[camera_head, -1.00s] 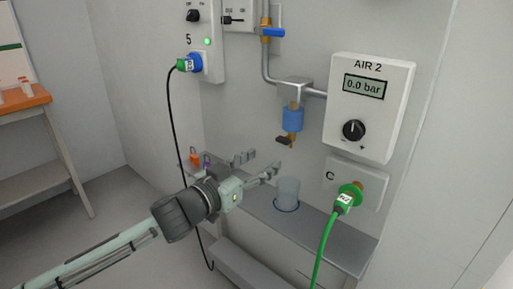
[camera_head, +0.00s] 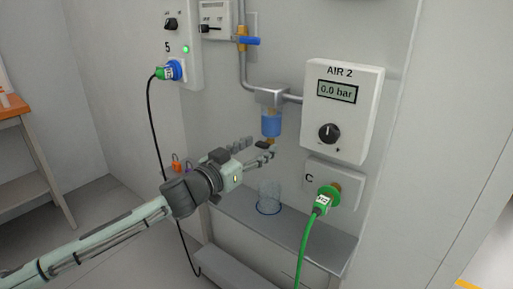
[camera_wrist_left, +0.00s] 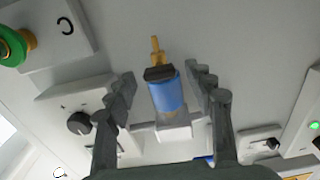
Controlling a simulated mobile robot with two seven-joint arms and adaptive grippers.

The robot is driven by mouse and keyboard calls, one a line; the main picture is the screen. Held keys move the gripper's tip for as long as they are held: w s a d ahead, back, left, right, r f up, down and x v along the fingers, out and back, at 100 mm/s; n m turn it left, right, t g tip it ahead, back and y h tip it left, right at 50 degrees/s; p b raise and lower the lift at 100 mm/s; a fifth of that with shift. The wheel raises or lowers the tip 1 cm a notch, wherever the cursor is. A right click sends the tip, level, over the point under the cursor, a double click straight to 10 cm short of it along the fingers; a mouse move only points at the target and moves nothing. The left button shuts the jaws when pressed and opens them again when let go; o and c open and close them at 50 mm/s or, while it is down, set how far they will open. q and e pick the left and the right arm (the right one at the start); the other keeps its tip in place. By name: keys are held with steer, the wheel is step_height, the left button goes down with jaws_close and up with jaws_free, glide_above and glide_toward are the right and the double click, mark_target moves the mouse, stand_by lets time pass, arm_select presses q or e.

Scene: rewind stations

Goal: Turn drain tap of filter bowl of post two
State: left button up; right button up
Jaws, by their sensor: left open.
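The filter bowl (camera_head: 271,124) is blue and hangs under a grey bracket on the pipe, left of the AIR 2 panel. Its dark drain tap (camera_head: 265,145) sits at its lower end, partly hidden by my fingers in the head view. In the left wrist view the black tap handle (camera_wrist_left: 159,73) and its brass outlet (camera_wrist_left: 156,48) are plain, with the blue bowl (camera_wrist_left: 168,95) behind. My left gripper (camera_head: 261,150) is open, its fingertips on either side of the tap with a gap on both sides. My right gripper is not seen.
A clear cup (camera_head: 269,196) stands on the grey shelf (camera_head: 310,237) under the tap. The AIR 2 panel (camera_head: 343,110) reads 0.0 bar. A green hose (camera_head: 307,250) and a black cable (camera_head: 152,130) hang at either side.

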arm_select(q)
steer(key=shift+c, duration=0.3)
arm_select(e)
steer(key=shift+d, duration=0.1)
arm_select(q)
steer(key=c, duration=1.1)
steer(key=shift+o, duration=0.2)
